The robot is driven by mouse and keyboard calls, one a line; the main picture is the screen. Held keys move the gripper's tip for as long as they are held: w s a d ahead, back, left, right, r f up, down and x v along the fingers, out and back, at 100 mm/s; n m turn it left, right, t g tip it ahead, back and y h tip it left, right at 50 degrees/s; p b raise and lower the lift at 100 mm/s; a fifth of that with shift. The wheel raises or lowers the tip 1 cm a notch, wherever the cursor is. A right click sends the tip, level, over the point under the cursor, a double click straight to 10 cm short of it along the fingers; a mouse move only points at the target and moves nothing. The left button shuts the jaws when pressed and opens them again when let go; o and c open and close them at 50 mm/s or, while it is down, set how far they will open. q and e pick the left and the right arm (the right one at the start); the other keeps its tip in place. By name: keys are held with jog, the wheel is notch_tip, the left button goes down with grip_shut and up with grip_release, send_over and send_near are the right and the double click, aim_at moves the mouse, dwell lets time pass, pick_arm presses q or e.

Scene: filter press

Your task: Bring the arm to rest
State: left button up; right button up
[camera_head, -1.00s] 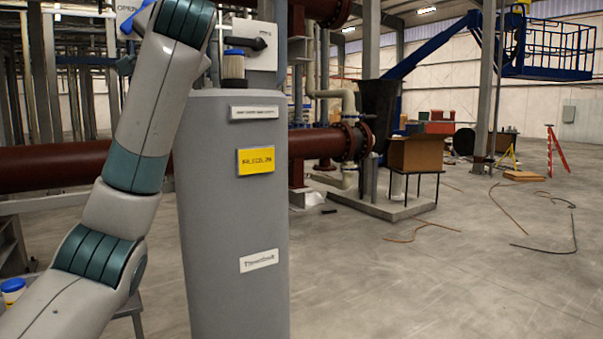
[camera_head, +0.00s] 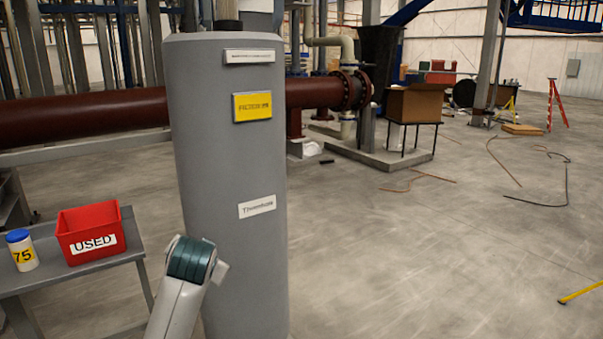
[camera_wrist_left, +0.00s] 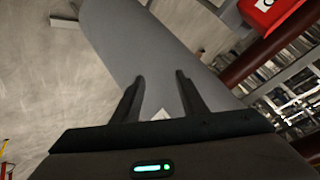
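My left arm (camera_head: 185,285) comes up from the bottom edge in the head view, bent in front of the grey cylindrical housing (camera_head: 225,170). Its gripper is outside that view. In the left wrist view my left gripper (camera_wrist_left: 160,76) has its two dark fingers apart with nothing held between them. The grey housing (camera_wrist_left: 150,40) lies beyond the fingers there; I cannot tell the gap. My right gripper is in neither view.
A red bin marked USED (camera_head: 90,232) and a blue-lidded jar marked 75 (camera_head: 22,250) stand on a grey table (camera_head: 105,264) at left. A brown pipe (camera_head: 80,118) runs behind the housing. The floor (camera_head: 420,260) at right is largely clear.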

pick_arm(q)
jog(key=s+f+g+h, duration=0.2)
jog(key=s+f+g, duration=0.1)
jog(key=s+f, duration=1.95)
jog(key=s+f+n+g, duration=0.1)
jog(key=s+f, duration=0.2)
jog(key=s, duration=0.6)
jog(key=s+d+f+n+g+h, duration=0.1)
jog(key=s+f+g, duration=0.15)
jog(key=s, duration=0.65)
jog(key=s+f+n, duration=0.1)
jog(key=s+f, duration=0.3)
jog(key=s, duration=0.4)
jog(key=s+d+f+x, duration=0.1)
jog(key=s+d+x, duration=0.1)
jog(key=x, duration=0.9)
jog(key=s+d+x, duration=0.1)
jog(key=x, duration=1.1)
jog(key=s+f+t, duration=0.1)
jog(key=s+f, duration=0.2)
jog(key=f, duration=0.5)
jog(key=s+d+f+m+t+h, duration=0.1)
jog(key=s+f, duration=0.3)
jog(key=f, duration=0.4)
jog(key=shift+s+f+h, duration=0.25)
jog(key=shift+s+h, duration=0.05)
jog(key=shift+s, duration=0.05)
